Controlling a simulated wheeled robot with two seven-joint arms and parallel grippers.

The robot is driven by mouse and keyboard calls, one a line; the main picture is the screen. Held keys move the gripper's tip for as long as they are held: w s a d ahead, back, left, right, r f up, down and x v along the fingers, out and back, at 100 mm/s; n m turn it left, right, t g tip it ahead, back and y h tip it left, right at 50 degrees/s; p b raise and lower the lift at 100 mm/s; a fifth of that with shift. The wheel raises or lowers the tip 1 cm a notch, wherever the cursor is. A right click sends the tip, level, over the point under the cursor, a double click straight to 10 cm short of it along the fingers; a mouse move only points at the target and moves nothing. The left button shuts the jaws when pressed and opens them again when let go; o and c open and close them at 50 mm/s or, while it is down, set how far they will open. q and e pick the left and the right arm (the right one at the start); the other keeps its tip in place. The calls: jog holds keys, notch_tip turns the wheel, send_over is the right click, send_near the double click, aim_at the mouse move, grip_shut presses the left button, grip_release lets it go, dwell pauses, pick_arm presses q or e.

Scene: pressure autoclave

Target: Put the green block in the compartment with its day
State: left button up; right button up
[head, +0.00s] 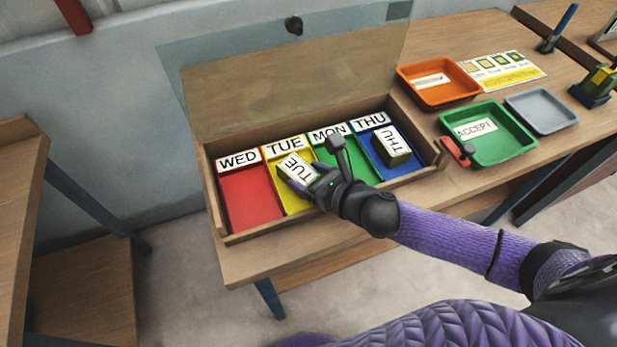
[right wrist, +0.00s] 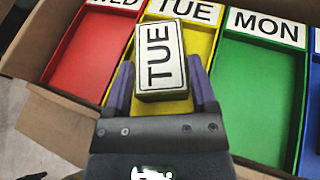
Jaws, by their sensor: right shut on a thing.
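The block labelled TUE (head: 296,166), with dark green sides, is in my right gripper (head: 305,180). In the right wrist view the gripper (right wrist: 162,88) has one finger on each side of the block (right wrist: 160,60), label up. The block is over or in the yellow compartment (right wrist: 203,42) labelled TUE; I cannot tell whether it touches the floor. The open wooden box (head: 215,205) has red WED, yellow TUE, green MON and blue THU compartments. Another dark green block (head: 392,146), labelled THU, sits in the blue compartment (head: 365,145). My left gripper is not in view.
The box's lid (head: 290,85) stands open behind it. To the right are an orange tray (head: 405,73), a green tray (head: 525,143) with an ACCEPT label, and a grey tray (head: 542,110). A red-handled part (head: 455,150) is beside the box's right end.

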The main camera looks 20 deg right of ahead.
jog(key=o, duration=1.2)
jog(key=shift+r, duration=0.1)
jog(key=shift+s+r, duration=0.15)
jog(key=shift+s, duration=0.05)
jog(key=p+v, duration=0.2)
jog(key=v, duration=0.9)
jog(key=shift+s+d, duration=0.25)
